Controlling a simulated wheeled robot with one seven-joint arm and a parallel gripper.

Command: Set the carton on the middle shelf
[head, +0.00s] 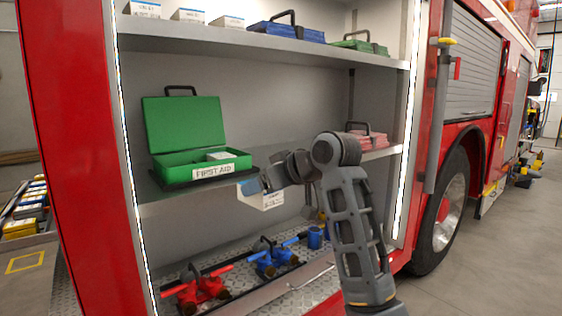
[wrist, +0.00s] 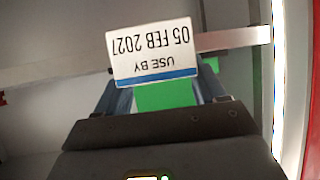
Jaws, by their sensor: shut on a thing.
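The carton (head: 272,199) is a small white box in my gripper (head: 258,187), in front of the middle shelf (head: 165,207) near its front edge in the head view. In the wrist view the carton (wrist: 153,52) shows an upside-down label, "USE BY 05 FEB 2027", with a blue stripe. My gripper (wrist: 162,88) is shut on it, one finger at each side. Its other faces are mostly hidden. A green patch shows between the fingers; I cannot tell what it belongs to.
An open green first aid box (head: 188,165) stands at the left of the middle shelf. Bare shelf is partly hidden behind my arm. Cases stand on the top shelf (head: 220,40); red fittings (head: 200,288) and blue fittings (head: 272,260) lie below.

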